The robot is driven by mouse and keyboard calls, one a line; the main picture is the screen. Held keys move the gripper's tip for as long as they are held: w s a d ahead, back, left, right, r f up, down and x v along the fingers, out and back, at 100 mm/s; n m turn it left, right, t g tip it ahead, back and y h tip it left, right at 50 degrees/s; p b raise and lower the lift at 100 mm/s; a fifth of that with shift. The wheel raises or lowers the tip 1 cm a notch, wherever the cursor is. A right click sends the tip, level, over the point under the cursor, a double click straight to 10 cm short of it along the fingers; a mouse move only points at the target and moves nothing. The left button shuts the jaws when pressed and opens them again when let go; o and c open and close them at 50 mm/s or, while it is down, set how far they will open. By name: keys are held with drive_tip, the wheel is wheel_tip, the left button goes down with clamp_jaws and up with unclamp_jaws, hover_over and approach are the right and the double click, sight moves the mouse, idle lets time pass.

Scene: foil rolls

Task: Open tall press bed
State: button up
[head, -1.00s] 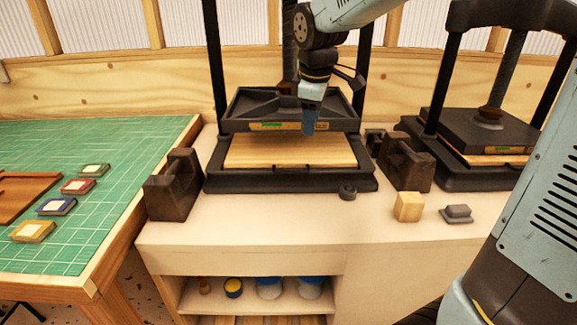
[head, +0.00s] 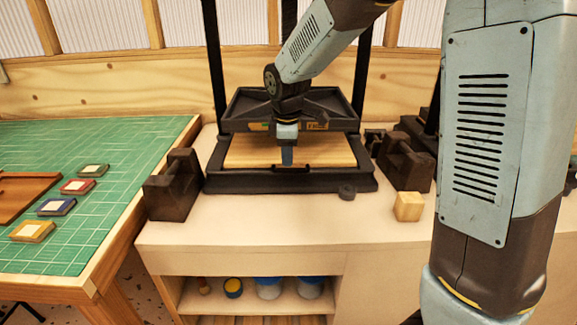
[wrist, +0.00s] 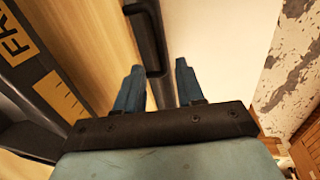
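The tall press (head: 215,70) stands on the cream bench, its dark platen (head: 240,105) raised above the bed. The bed (head: 225,182) is a dark frame holding a pale wood board (head: 330,152), with a low handle bar at its front edge. My gripper (head: 287,162) points down at the middle of that front edge. In the wrist view my gripper (wrist: 160,75) has its fingers apart, one on each side of the dark handle bar (wrist: 150,45). I cannot tell whether either finger touches it. The bed sits under the platen.
Dark brown blocks (head: 172,190) and (head: 405,165) flank the press. A green mat (head: 110,220) with coloured tiles lies left. The bench front is clear.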

sight(288, 171)
drive_tip(key=shift+w+f, duration=0.25)
drive_tip(key=shift+f, duration=1)
drive_tip(key=shift+w+f, duration=0.2)
drive_tip(key=shift+f, duration=1)
clamp_jaws()
drive_tip(key=shift+d, duration=0.15)
